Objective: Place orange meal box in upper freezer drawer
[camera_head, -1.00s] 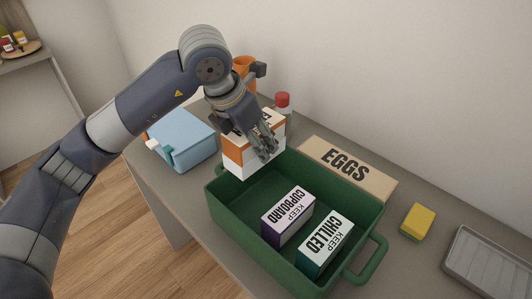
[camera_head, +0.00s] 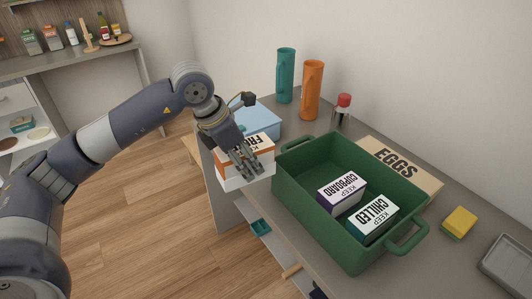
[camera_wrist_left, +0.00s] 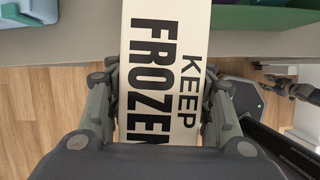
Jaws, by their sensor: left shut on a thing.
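The orange and white meal box (camera_head: 238,182) is held by my left gripper (camera_head: 248,168) beside the counter's left edge, out over the floor. Its lettering is partly covered by the fingers in the head view. In the left wrist view the box (camera_wrist_left: 166,70) reads "KEEP FROZEN" and sits between both fingers of my left gripper (camera_wrist_left: 162,100). The freezer drawer does not show in these views. My right gripper is not in the head view.
A green crate (camera_head: 297,206) on the counter holds a "CUPBOARD" box (camera_head: 342,194) and a "CHILLED" box (camera_head: 374,218). A blue box (camera_head: 262,120), teal and orange bottles, an egg carton and a yellow sponge (camera_head: 459,222) stand around. Wooden floor is open at left.

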